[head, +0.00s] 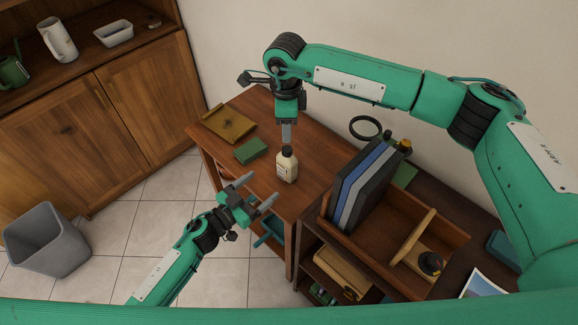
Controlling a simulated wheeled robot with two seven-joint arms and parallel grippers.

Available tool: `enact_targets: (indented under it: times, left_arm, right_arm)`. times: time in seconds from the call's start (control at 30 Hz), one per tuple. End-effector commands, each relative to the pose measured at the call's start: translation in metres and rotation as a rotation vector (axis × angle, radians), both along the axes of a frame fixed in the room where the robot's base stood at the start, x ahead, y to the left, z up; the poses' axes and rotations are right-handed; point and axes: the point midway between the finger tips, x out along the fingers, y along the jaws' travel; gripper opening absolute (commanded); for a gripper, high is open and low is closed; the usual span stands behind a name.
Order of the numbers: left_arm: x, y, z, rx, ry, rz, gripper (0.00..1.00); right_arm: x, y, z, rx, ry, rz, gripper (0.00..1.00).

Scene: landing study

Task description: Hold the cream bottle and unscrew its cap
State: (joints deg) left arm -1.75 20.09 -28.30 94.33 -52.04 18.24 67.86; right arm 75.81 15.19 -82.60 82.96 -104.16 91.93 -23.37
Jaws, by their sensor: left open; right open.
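The cream bottle (287,168) stands upright on the brown wooden table (318,172). Its dark cap (287,150) is on top. My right gripper (286,140) comes down from above, its fingers pointing down just above or behind the cap; I cannot tell whether they touch it. Its fingers overlap in this view, but it is open. My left gripper (257,193) is open and empty at the table's front edge. Its fingers point toward the bottle from the lower left, apart from it.
A green block (251,151) and a yellow-brown tray (229,124) lie to the bottle's left. A wooden organiser (452,232) with upright folders (362,187) stands to its right. A black ring (365,127) is behind. A grey bin (48,240) stands on the floor.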

Motion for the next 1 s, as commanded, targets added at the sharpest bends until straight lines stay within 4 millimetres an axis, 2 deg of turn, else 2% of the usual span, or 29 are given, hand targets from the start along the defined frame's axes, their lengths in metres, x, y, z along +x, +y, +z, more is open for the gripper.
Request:
enact_targets:
  times: [0.2, 0.5, 0.7, 1.0]
  left_arm:
    - [0.033, -0.032, 0.001, -0.003, -0.001, 0.001, 0.8]
    - [0.068, -0.067, 0.0, -0.001, 0.0, 0.002, 0.8]
    - [0.077, -0.077, 0.0, 0.0, 0.0, 0.001, 0.8]
    - [0.078, -0.078, 0.0, 0.0, 0.0, 0.001, 0.8]
  right_arm:
    - [0.0, 0.0, 0.0, 0.002, 0.001, -0.001, 0.44]
    - [0.0, 0.0, 0.0, 0.003, 0.001, 0.0, 0.44]
    - [0.0, 0.0, 0.0, 0.003, 0.001, 0.0, 0.44]
    - [0.0, 0.0, 0.0, 0.003, 0.001, 0.0, 0.44]
